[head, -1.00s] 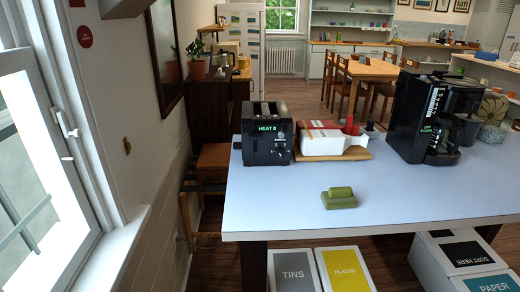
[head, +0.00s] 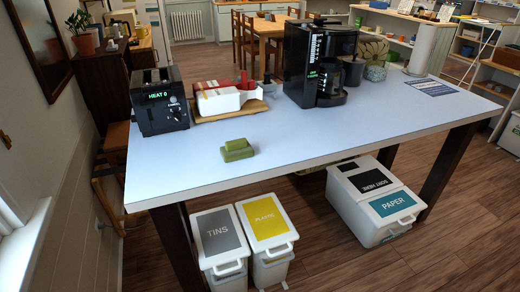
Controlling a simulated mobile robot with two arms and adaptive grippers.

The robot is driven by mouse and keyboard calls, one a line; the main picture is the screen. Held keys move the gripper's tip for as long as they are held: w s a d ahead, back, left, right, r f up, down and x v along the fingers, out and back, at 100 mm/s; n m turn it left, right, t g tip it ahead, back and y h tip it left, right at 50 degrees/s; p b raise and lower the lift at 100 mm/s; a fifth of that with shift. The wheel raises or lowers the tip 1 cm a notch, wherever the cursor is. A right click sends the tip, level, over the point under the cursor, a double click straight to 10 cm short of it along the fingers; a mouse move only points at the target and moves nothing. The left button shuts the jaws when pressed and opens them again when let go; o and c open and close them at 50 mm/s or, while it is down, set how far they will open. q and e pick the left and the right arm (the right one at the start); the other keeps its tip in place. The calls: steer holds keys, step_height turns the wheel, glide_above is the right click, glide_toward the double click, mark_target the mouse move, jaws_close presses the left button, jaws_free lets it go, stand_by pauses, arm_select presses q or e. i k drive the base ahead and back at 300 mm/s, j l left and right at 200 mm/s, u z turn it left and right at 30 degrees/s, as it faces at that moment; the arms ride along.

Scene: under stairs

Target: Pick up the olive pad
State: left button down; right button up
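The olive pad (head: 238,155) lies on the pale blue table top (head: 330,136), near its front edge and left of the middle. It is a low olive-green block with a smaller, brighter green piece (head: 236,144) resting on top of it. Nothing else touches it on the table. Neither of my grippers shows in the head view.
A black toaster (head: 159,101) stands at the table's back left, beside a wooden board (head: 253,106) carrying a white and red box (head: 217,98). A black coffee maker (head: 312,65) stands further right. Lidded bins (head: 219,238) stand beneath the table. The front right table top is clear.

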mark_target(239, 148)
steer(key=u, duration=2.9)
steer(key=z, duration=2.9)
steer(key=i+l+u, duration=0.15)
steer(key=l+u, duration=0.2)
steer(key=i+l+u, duration=0.1)
steer(key=l+u, duration=0.6)
steer(key=l, duration=0.15)
